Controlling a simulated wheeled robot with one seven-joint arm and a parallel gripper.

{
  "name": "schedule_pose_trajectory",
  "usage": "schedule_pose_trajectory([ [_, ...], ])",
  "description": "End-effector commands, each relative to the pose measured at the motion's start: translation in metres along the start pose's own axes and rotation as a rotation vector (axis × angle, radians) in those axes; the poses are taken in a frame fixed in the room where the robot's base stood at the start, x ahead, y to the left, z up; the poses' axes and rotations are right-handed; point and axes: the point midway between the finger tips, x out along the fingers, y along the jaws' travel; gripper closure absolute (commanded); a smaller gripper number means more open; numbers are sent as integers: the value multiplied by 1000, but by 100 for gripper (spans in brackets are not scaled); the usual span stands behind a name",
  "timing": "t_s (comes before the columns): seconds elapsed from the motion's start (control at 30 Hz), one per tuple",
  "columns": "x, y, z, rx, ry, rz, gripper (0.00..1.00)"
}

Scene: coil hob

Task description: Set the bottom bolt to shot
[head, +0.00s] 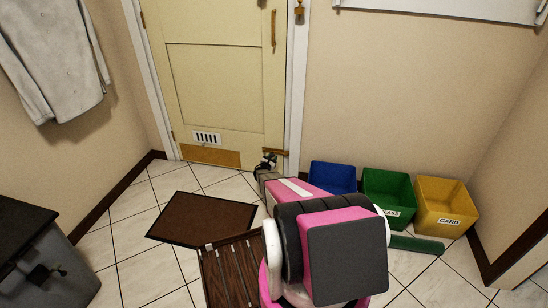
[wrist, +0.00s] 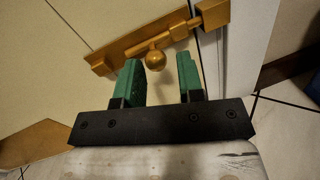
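The bottom bolt (wrist: 125,45) is brass, with a long backplate and a round knob (wrist: 156,60), low on the door (head: 215,85) near its right edge. Its bar points right toward a brass keeper (wrist: 213,14) on the white frame. I cannot tell whether the bar's end is inside the keeper. In the head view the bolt (head: 279,152) shows only partly, behind my gripper (head: 267,160). In the wrist view my gripper (wrist: 158,66) is open, its green fingers apart, with the knob showing between or just beyond their tips. Contact with the knob is not clear.
Blue (head: 333,176), green (head: 388,188) and yellow (head: 445,204) bins stand along the wall right of the door. A brown doormat (head: 203,218) lies on the tiled floor. A dark-topped grey unit (head: 50,270) is at left.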

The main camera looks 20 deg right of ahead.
Motion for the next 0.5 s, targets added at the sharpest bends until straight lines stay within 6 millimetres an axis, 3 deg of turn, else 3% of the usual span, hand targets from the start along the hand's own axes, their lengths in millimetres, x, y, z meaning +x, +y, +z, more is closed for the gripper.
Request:
schedule_pose_trajectory([
  [0.1, -27, -1, 2, 0, 1, 1, 66],
  [0.3, -61, -1, 2, 0, -1, 0, 66],
  [0.5, -74, 0, 0, 0, 0, 0, 66],
])
